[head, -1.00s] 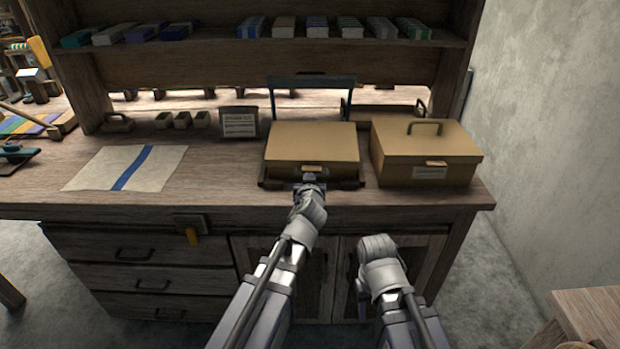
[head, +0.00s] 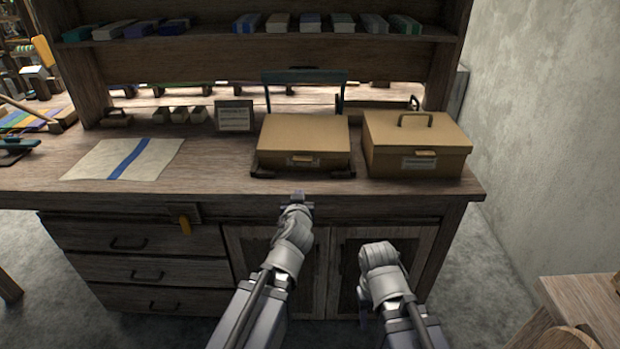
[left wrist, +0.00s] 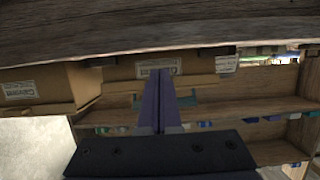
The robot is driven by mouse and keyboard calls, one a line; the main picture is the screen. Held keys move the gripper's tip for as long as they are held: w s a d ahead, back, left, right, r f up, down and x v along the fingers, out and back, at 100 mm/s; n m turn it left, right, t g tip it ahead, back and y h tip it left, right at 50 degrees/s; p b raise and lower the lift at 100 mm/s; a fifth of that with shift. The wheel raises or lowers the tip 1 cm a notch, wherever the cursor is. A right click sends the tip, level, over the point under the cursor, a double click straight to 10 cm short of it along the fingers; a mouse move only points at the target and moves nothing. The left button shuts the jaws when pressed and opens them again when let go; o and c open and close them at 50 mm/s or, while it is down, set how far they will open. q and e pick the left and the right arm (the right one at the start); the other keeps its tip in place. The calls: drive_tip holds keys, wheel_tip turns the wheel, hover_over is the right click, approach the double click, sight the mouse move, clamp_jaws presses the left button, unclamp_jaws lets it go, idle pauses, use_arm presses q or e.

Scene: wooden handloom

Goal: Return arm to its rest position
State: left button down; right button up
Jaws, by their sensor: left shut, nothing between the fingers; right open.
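My left gripper (head: 299,198) is shut and empty, in front of the workbench's front edge and just short of the tan box (head: 303,137) on its dark base. A gap shows between the gripper and the box. In the left wrist view, its two fingers (left wrist: 160,98) lie together with nothing between them. My right gripper (head: 363,305) hangs low in front of the cabinet doors, pointing down and apart from everything. It is open, though its fingers are mostly hidden behind its wrist.
The wooden workbench (head: 220,180) spans the view, with drawers (head: 130,270) below. A second tan box with a handle (head: 415,145) stands at right. A cloth with a blue stripe (head: 125,158) lies at left. A stool-like wooden piece (head: 580,305) is at lower right.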

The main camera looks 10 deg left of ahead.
use_arm(q)
drive_tip(key=s+d+r+m+g+p, duration=0.1)
drive_tip(key=s+d+m+g+p, duration=0.1)
drive_tip(key=s+g+p, duration=0.3)
drive_tip(key=s+d+r+m+g+h+p, duration=0.1)
drive_tip(key=s+d+m+g+p, duration=0.1)
drive_tip(key=s+d+g+p, duration=0.2)
drive_tip(key=s+d+r+m+g+p, duration=0.2)
drive_tip(key=s+d+g+p, duration=0.3)
drive_tip(key=s+p, duration=0.5)
drive_tip(key=s, duration=0.4)
drive_tip(key=shift+s+d+g+h, duration=0.2)
drive_tip(key=shift+s+g+h, duration=0.05)
drive_tip(key=shift+g+h, duration=0.05)
